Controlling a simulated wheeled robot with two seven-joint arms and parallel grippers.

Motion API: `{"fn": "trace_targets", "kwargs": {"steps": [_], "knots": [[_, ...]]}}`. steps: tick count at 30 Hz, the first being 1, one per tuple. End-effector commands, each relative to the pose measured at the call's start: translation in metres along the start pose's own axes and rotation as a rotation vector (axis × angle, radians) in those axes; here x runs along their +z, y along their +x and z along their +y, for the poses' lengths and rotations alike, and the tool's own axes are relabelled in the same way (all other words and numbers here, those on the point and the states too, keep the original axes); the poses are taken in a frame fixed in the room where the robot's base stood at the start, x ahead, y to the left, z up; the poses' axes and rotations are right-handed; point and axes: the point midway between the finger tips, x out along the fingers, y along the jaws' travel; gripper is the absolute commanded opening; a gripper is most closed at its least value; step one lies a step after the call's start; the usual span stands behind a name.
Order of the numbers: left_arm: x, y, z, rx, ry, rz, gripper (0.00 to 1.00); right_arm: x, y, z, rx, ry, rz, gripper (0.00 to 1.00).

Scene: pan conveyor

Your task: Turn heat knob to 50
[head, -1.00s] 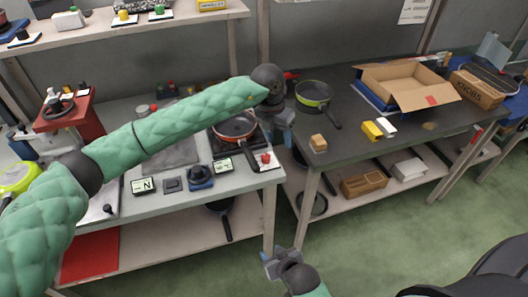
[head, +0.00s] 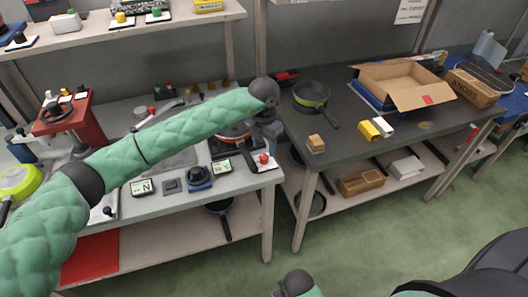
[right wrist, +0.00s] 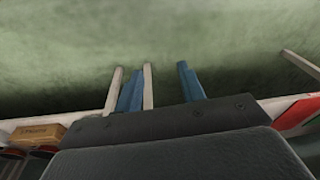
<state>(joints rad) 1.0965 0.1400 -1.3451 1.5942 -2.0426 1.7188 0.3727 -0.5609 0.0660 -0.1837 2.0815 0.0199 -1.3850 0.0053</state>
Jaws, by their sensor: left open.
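A blue and black round knob (head: 199,174) sits on the grey bench, between a small dark box and a small display (head: 221,167) whose digits are too small to read surely. A display marked N (head: 142,187) is further left. An orange pan (head: 233,132) on a dark burner is partly hidden behind my left arm. My left gripper (head: 272,132) is open, pointing down above the bench's right end, right of the pan and apart from the knob. My right gripper's fingers (right wrist: 160,88) are apart and empty in the right wrist view, over green floor; only its wrist shows in the head view.
A red button on a white plate (head: 264,161) is at the bench's front right corner. The dark table (head: 370,150) on the right holds a green-rimmed pan (head: 311,95), an open carton (head: 405,82) and small blocks. A red stand (head: 66,120) is at left.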

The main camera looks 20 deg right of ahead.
Motion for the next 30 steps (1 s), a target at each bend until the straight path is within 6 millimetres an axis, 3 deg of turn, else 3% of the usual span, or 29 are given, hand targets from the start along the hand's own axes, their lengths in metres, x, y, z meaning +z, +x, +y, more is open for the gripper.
{"fn": "trace_targets", "kwargs": {"steps": [6, 12, 24, 26, 30], "knots": [[0.0, 0.024, -0.001, -0.002, -0.002, 0.002, 0.5, 0.008, 0.034, 0.004, 0.005, 0.0, -0.005, 0.39], [0.0, 0.039, 0.0, -0.001, -0.001, 0.001, 0.5, 0.014, 0.054, 0.007, 0.008, 0.0, -0.006, 0.39], [0.0, 0.045, 0.0, -0.001, 0.0, 0.0, 0.5, 0.016, 0.062, 0.007, 0.009, 0.0, -0.005, 0.39], [0.0, 0.045, 0.0, -0.001, -0.001, 0.0, 0.42, 0.016, 0.062, 0.007, 0.009, 0.0, -0.005, 0.39], [0.0, 0.045, 0.0, -0.001, -0.001, 0.0, 0.15, 0.016, 0.062, 0.007, 0.008, 0.0, -0.005, 0.39]]}}
